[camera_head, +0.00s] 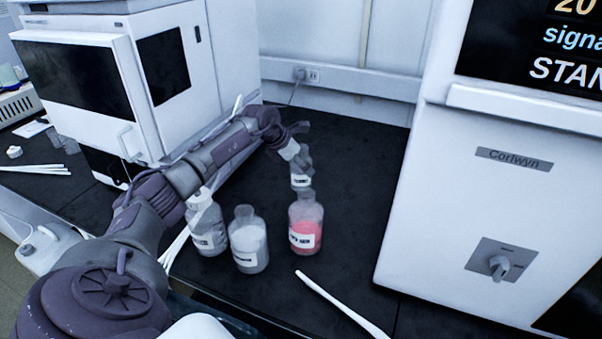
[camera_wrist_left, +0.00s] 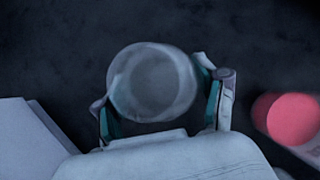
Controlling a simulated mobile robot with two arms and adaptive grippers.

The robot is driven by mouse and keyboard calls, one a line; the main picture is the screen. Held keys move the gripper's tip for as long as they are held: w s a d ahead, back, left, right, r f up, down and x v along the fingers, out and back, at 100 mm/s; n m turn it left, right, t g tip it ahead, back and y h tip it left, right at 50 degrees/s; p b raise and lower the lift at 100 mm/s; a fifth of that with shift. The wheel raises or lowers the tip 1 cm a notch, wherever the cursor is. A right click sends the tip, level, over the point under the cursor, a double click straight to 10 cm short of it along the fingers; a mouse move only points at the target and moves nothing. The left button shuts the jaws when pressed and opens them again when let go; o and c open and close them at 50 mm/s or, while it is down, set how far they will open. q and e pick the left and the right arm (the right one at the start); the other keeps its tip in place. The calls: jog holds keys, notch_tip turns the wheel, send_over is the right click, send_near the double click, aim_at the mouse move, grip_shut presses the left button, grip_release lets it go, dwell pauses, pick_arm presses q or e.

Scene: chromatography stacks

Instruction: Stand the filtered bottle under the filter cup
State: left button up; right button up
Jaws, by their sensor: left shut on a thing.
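My left gripper (camera_head: 297,153) reaches over the black bench from the left and is shut on a small labelled bottle (camera_head: 301,181). In the left wrist view the round, pale top of this bottle (camera_wrist_left: 152,82) sits between the two fingers of the gripper (camera_wrist_left: 160,98). The gripper and the pink bottle partly hide the held bottle in the head view, and I cannot tell whether its base touches the bench. Its label is too small to read. I cannot make out a filter cup in either view. My right gripper is not in view.
A white-filled bottle (camera_head: 248,240) and a clear bottle (camera_head: 207,228) stand left. White instruments flank the bench (camera_head: 355,165). A white stick (camera_head: 340,305) lies in front.

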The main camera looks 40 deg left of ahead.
aim_at(301, 173)
pick_arm(q)
jog(key=shift+f, duration=1.65)
jog(key=shift+f, duration=0.15)
jog(key=o, duration=1.3)
